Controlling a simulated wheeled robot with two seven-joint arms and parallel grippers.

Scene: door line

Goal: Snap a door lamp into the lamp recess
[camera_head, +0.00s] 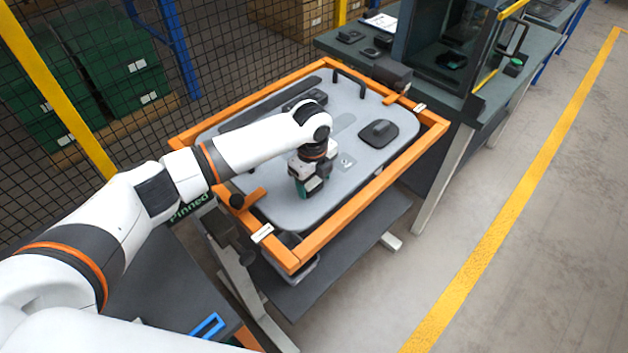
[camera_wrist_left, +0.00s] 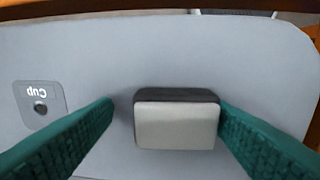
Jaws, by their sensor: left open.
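The grey door panel (camera_head: 290,207) lies in an orange frame on a stand. My left gripper (camera_head: 311,188) is low over its near part, pointing down. In the left wrist view the panel (camera_wrist_left: 90,50) fills the background. There a small block with a pale face and dark rim, which looks like the door lamp (camera_wrist_left: 176,127), sits between my open green fingers. The right finger is at its edge; a gap shows on the left. Whether the lamp is seated in the recess cannot be told; the recess is hidden. My right gripper is not in view.
A square plate marked "Cup" (camera_wrist_left: 40,104) with a dark hole is on the panel left of the fingers. A black raised part (camera_head: 378,132) and a black handle (camera_head: 349,80) are on the panel. The orange frame (camera_head: 345,217) borders it. A workbench (camera_head: 440,100) stands at the right.

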